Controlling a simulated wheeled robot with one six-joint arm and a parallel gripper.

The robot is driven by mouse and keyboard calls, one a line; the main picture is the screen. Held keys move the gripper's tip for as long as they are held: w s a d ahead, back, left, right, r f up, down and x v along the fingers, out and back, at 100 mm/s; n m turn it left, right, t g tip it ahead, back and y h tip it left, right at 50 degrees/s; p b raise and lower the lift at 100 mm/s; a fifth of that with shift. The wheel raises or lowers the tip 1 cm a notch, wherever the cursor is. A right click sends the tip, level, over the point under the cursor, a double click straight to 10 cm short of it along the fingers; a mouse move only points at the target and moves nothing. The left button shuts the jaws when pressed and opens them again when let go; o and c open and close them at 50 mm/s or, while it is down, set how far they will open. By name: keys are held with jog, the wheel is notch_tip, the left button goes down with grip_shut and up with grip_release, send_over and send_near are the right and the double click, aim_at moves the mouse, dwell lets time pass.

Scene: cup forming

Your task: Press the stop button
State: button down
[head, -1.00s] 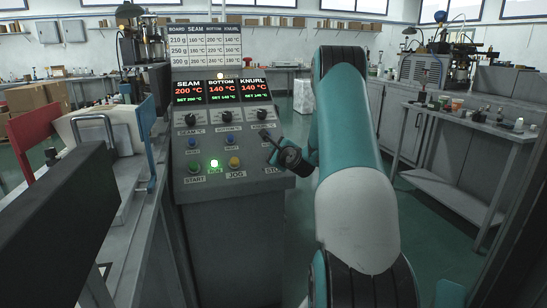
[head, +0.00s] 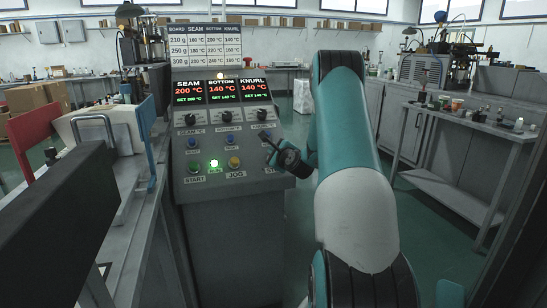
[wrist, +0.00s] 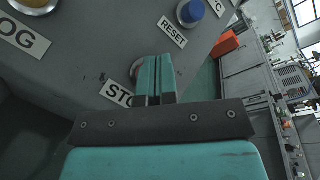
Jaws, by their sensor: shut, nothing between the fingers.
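The grey control panel (head: 245,165) stands ahead with its row of buttons. The label reading STO (wrist: 118,95) is partly covered by my gripper (wrist: 157,60) in the wrist view. A sliver of the stop button's round grey collar (wrist: 135,68) shows left of the fingertips; the rest of the button is hidden behind them. In the head view my gripper (head: 269,146) is at the right side of the panel, above the STOP label (head: 271,170), and hides the button. The fingers are together and empty. I cannot tell whether they touch the button.
A blue RESET button (wrist: 190,12) lies up and right of the fingers in the wrist view. A side table (head: 480,125) with small items stands at the right.

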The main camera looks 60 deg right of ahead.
jog(key=shift+w+d+f, duration=0.15)
jog(key=shift+w+f, duration=0.05)
jog(key=shift+f, duration=0.15)
dwell(0.4)
jog(key=shift+s+a+r+p, duration=0.15)
jog(key=shift+s+r+p, duration=0.1)
jog(key=shift+r, duration=0.15)
jog(key=shift+s+a+r+p, duration=0.1)
jog(key=shift+s+a+r, duration=0.1)
jog(key=shift+r, duration=0.2)
jog(key=shift+s+a+r+p, duration=0.3)
jog(key=shift+s+r+p, duration=0.05)
jog(key=shift+r, duration=0.3)
jog(key=shift+s+a+r+p, duration=0.3)
jog(key=shift+s+r, duration=0.1)
jog(key=shift+r, duration=0.3)
jog(key=shift+s+a+r+p, duration=0.3)
jog(key=shift+s+r+p, duration=0.05)
jog(key=shift+r, duration=0.3)
